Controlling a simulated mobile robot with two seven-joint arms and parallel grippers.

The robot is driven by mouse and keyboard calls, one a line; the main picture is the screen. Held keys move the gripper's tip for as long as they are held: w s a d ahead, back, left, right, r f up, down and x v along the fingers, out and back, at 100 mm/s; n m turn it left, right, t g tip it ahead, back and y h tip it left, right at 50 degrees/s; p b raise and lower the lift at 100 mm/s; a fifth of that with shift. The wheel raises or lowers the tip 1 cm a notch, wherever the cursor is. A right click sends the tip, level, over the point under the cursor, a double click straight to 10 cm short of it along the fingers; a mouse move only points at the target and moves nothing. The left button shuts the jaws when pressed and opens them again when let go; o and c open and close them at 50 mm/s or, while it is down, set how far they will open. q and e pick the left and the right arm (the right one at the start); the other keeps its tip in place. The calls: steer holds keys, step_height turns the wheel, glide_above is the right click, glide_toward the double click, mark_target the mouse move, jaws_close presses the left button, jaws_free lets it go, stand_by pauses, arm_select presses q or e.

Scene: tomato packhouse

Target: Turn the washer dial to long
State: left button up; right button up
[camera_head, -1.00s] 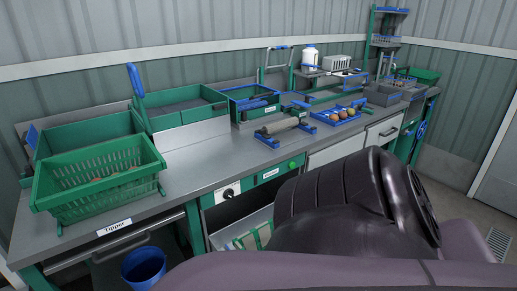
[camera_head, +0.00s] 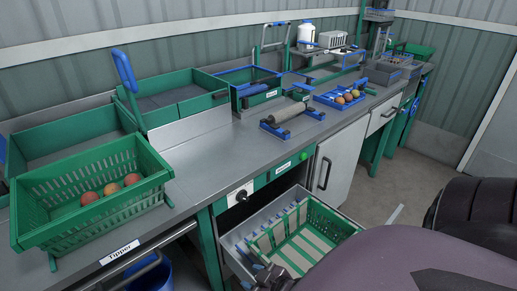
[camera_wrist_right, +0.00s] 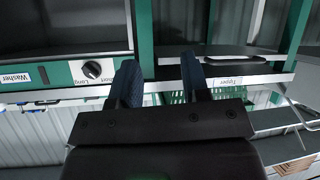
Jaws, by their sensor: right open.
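The washer dial (camera_head: 241,194) is a dark knob on a white plate on the green front panel, left of a green button. It also shows in the wrist view (camera_wrist_right: 92,69), near the "Long" and "Short" labels, which appear upside down. I cannot tell for sure which label it points at. My right gripper (camera_wrist_right: 161,82) is open and empty, with its two dark fingers apart; the dial lies just left of the fingers in that view, not between them. In the head view only a dark part of the right gripper (camera_head: 272,279) shows low by the drawer. My left gripper is not in view.
An open drawer (camera_head: 232,258) with a green basket juts out below the dial. A green crate (camera_head: 150,189) with several tomatoes stands on the bench at left, above the "Tipper" label (camera_head: 119,252). A blue bucket (camera_head: 150,277) is below. A roller stand (camera_head: 291,112) sits on the bench.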

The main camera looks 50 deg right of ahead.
steer(key=w+d+r+n+t, duration=0.2)
steer(key=w+d, duration=0.4)
steer(key=d, duration=0.1)
steer(key=n+t+h+p, duration=0.1)
steer(key=n+t+h, duration=0.1)
steer(key=t, duration=0.2)
glide_toward(246, 199)
steer(key=w, duration=0.5)
steer(key=w+b, duration=0.1)
steer(key=w, duration=0.2)
steer(key=shift+d, duration=0.35)
steer(key=shift+w, duration=0.55)
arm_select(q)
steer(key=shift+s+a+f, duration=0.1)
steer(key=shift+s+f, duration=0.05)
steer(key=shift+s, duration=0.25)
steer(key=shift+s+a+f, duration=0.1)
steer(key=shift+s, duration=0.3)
arm_select(e)
steer(key=shift+w, duration=0.1)
steer(key=c, duration=0.7)
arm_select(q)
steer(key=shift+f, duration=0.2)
arm_select(e)
jaws_close()
